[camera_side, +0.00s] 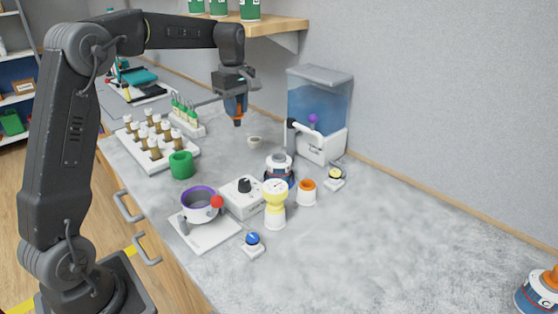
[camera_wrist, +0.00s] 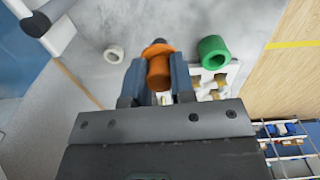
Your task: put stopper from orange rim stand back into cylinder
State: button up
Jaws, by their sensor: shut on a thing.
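My gripper (camera_side: 237,108) is shut on an orange stopper (camera_wrist: 159,72), with a dark tip at its far end, and holds it in the air above the back of the bench. In the side view the stopper (camera_side: 238,113) points downward. The orange rim stand (camera_side: 307,198) is a small white cup with an orange rim, on the bench to the right of and nearer than my gripper. A green hollow cylinder (camera_side: 181,166) stands left of my gripper; it also shows in the wrist view (camera_wrist: 213,46). I cannot tell for sure which thing the task calls the cylinder.
A small white ring-like cup (camera_side: 254,142) stands below and right of my gripper. Left is a white rack (camera_side: 150,160) of brown-capped vials; right, a blue water tank (camera_side: 318,105). A yellow-and-white piece (camera_side: 274,206) and a labelled bottle (camera_side: 279,174) crowd the middle.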

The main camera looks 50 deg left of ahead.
jog(key=shift+w+d+f, duration=1.1)
jog(key=shift+d+f, duration=0.4)
jog(key=shift+f, duration=0.3)
jog(key=shift+w+d+f, duration=1.1)
jog(key=shift+d+f, duration=0.35)
jog(key=shift+f, duration=0.35)
jog(key=shift+w+d+f, duration=1.1)
jog(key=shift+d+f, duration=0.4)
jog(key=shift+f, duration=0.3)
jog(key=shift+f, duration=0.15)
jog(key=o, duration=0.9)
